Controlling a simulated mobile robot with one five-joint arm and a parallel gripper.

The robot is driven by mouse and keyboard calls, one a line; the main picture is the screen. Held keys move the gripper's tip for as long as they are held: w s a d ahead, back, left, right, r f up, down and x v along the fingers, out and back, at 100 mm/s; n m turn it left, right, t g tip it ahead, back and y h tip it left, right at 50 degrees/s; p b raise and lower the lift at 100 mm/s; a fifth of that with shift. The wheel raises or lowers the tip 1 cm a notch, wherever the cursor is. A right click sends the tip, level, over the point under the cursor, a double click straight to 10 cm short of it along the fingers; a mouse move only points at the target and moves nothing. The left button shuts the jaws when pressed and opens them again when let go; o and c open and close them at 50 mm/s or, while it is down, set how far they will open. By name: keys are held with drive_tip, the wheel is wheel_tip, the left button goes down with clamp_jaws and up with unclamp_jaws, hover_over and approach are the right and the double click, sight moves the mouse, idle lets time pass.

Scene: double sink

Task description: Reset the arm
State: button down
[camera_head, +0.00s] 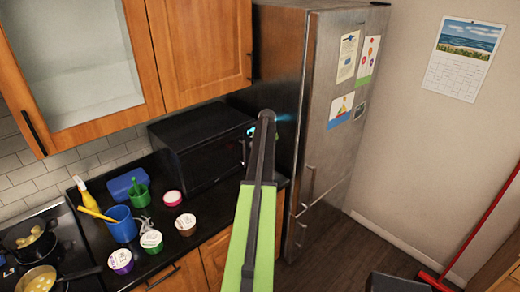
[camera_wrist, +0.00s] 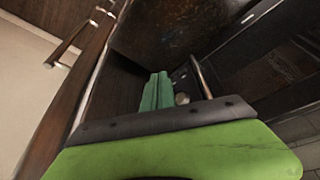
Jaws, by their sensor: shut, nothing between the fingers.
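My arm (camera_head: 250,215), green with a dark upper edge, reaches up and away through the middle of the head view. Its far end is in front of the gap between the black microwave and the steel fridge. My gripper (camera_wrist: 158,92) shows in the wrist view as two teal fingers side by side, shut with nothing between them. In the head view the fingers are mostly hidden behind the arm's end. No object is held. I cannot tell how far the fingertips are from the microwave or fridge.
The microwave (camera_head: 203,150) stands on the dark counter, left of the fridge (camera_head: 335,120). Cups, tubs and a blue mug (camera_head: 121,225) crowd the counter's left part. Pots (camera_head: 38,280) sit on the stove. Wooden cabinets (camera_head: 200,45) hang above.

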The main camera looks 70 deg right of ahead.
drive_tip(key=w+a+f+n+y+b, duration=0.1)
drive_tip(key=w+a+f+n+b, duration=0.1)
drive_tip(key=w+a, duration=0.75)
drive_tip(key=w+a+f+n+y+b, duration=0.1)
drive_tip(key=w+a+b, duration=0.1)
drive_tip(key=w+a, duration=0.75)
drive_tip(key=w+a+f+n+b, duration=0.15)
drive_tip(key=w+a, duration=0.25)
drive_tip(key=a, duration=0.5)
drive_tip(key=w+a+f+n+y+b, duration=0.15)
drive_tip(key=w+a, duration=0.25)
drive_tip(key=a, duration=0.5)
drive_tip(key=w+a+f+b, duration=0.2)
drive_tip(key=w+a+f, duration=0.15)
drive_tip(key=a, duration=0.65)
drive_tip(key=w+a+f+n+b, duration=0.1)
drive_tip(key=a+f+n+b, duration=0.1)
drive_tip(key=a, duration=0.8)
drive_tip(key=w+a+f+n+b, duration=0.1)
drive_tip(key=a+f+b, duration=0.1)
drive_tip(key=a, duration=0.9)
drive_tip(key=s+a+f+n+g+b, duration=0.1)
drive_tip(key=s+a+f+b, duration=0.1)
drive_tip(key=a, duration=0.8)
drive_tip(key=s+a+f+n+g+b, duration=0.1)
drive_tip(key=s+a, duration=0.4)
drive_tip(key=a, duration=0.6)
drive_tip(key=shift+s+a+f+n+b, duration=0.2)
drive_tip(key=shift+f+n+b, duration=0.35)
drive_tip(key=shift+n+b, duration=0.2)
